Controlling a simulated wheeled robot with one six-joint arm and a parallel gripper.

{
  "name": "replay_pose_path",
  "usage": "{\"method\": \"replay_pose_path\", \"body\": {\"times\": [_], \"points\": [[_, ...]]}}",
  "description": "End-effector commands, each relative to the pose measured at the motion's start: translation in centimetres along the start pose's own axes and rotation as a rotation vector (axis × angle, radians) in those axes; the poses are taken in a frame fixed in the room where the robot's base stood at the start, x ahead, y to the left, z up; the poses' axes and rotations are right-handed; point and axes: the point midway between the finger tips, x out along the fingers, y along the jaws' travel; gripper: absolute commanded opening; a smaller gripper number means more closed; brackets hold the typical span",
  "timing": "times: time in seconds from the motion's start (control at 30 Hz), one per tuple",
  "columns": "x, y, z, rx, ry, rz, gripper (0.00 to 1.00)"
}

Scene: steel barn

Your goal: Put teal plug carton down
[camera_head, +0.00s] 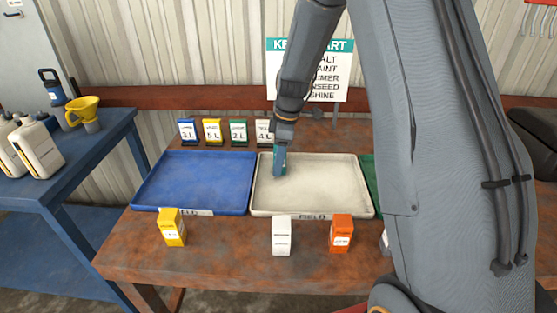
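My gripper (281,157) points down over the back left part of the white tray (320,184). A small teal block, which looks like the teal plug carton (281,168), shows at its fingertips. The gripper looks shut on it, and the fingers and wrist partly hide it. I cannot tell whether the carton's underside touches the tray floor. The rest of the white tray is empty.
A blue tray (194,181) lies left of the white one, and a green tray (369,180) is mostly hidden behind my arm. Yellow (172,228), white (281,236) and orange (341,233) cartons stand along the front. Number cards (212,131) and a sign (330,75) stand behind.

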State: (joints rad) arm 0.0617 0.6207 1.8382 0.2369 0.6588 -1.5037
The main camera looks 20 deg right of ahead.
Motion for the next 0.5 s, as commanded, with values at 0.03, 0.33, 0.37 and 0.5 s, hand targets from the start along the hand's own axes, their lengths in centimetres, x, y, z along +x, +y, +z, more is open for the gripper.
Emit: {"method": "replay_pose_path", "body": {"times": [0.03,0.33,0.37,0.5], "points": [[0.0,0.0,0.0,0.000,0.000,0.000,0.50],[-0.6,0.1,-0.1,0.000,0.001,0.002,0.50],[-0.9,0.1,-0.1,0.000,0.001,0.002,0.50],[-2.9,0.1,0.0,-0.001,0.001,0.005,0.50]]}}
